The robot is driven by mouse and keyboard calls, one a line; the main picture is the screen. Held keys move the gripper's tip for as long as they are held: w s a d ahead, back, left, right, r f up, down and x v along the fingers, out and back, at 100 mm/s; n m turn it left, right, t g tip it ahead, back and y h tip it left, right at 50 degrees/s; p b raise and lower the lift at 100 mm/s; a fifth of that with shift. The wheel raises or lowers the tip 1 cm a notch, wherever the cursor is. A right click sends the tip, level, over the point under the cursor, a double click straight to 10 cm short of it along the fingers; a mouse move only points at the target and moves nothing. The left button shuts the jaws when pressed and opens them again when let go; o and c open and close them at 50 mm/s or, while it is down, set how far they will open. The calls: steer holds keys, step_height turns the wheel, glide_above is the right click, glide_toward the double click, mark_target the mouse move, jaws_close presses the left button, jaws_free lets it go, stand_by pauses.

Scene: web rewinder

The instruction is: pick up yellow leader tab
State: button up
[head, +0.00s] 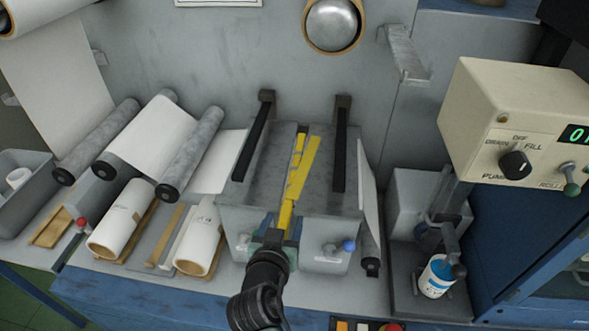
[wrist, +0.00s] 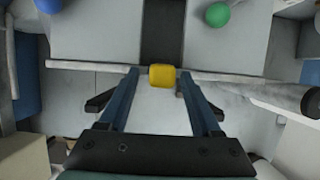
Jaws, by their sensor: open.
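The yellow leader tab (head: 285,217) hangs at the front edge of the grey metal box in the head view, in line with a yellow strip (head: 303,168) with dark marks on the box top. In the wrist view the tab (wrist: 162,76) shows as a small yellow block between my fingertips, with a gap on each side. My gripper (head: 282,220) is open, its blue fingers on either side of the tab. It also fills the lower middle of the wrist view (wrist: 158,78). My wrist hides part of the box front in the head view.
The grey box (head: 323,202) has two dark bars on top and a blue knob (head: 348,245) in front at right. A blue-and-white container (head: 436,277) and a beige control box (head: 500,110) stand at right.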

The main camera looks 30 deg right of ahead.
jaws_close()
stand_by(0.3)
stand_by(1.1)
